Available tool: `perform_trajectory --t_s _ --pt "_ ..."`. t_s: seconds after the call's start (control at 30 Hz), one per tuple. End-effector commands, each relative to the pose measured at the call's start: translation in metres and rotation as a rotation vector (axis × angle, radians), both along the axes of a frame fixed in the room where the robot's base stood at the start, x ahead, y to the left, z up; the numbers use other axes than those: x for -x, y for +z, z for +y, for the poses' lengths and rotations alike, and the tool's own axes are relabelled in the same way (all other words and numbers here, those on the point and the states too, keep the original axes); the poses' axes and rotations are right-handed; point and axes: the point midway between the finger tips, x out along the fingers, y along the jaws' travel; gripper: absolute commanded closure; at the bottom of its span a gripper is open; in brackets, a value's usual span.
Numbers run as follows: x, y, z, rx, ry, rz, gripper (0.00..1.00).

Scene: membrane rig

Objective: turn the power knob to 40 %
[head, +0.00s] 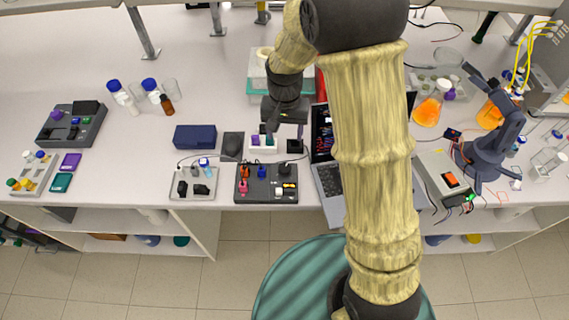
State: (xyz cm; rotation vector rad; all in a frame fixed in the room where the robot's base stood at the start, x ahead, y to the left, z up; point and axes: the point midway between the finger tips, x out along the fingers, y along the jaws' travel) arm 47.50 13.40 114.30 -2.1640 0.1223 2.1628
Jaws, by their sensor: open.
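A dark control box (268,197) lies near the front edge of the bench, left of the laptop. It carries pink and blue knobs or plugs on its left half, a round black knob (287,169) at its upper right, and small white and yellow keys below that. I cannot read any label or scale, so I cannot tell which control is the power knob or where it points. My gripper (284,133) is open and empty. It points down behind the control box, over a small white holder with purple parts (257,143), apart from the box.
The laptop (330,181) is close on the right, partly hidden by my arm. Another knobbed dark box (72,125) sits far left.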

Motion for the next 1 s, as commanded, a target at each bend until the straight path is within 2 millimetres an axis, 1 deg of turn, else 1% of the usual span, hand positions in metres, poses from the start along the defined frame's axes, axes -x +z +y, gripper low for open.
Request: perform_trajectory --t_s 0.5,1.0 --pt "0.002 -0.077 -0.001 0.001 -0.002 0.006 0.41" --pt "0.001 -0.144 -0.001 0.002 -0.001 0.004 0.41"
